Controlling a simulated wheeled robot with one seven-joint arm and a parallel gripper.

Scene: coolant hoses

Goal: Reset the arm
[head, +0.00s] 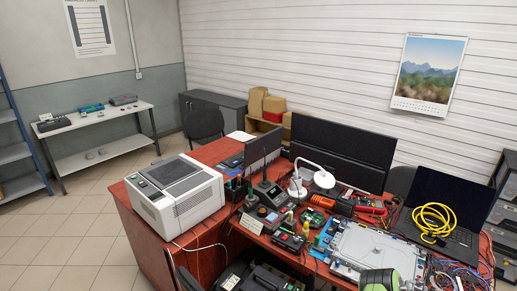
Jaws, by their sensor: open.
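My gripper is not in view in the head view, so its position relative to the bench cannot be seen. A pale open-topped case or panel (362,245) lies on the crowded red-brown workbench (203,238), with blue parts along its left edge. Red and blue hoses or cables (458,272) lie tangled at the bench's right end. A coiled yellow cable (433,220) rests on an open black laptop (455,195).
A white box-shaped machine (175,190) stands at the bench's left end. Dark monitors (338,150) stand along the back. Tools, meters and small boards crowd the middle. A side table (103,132) stands far left, with open tiled floor (85,235) before it.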

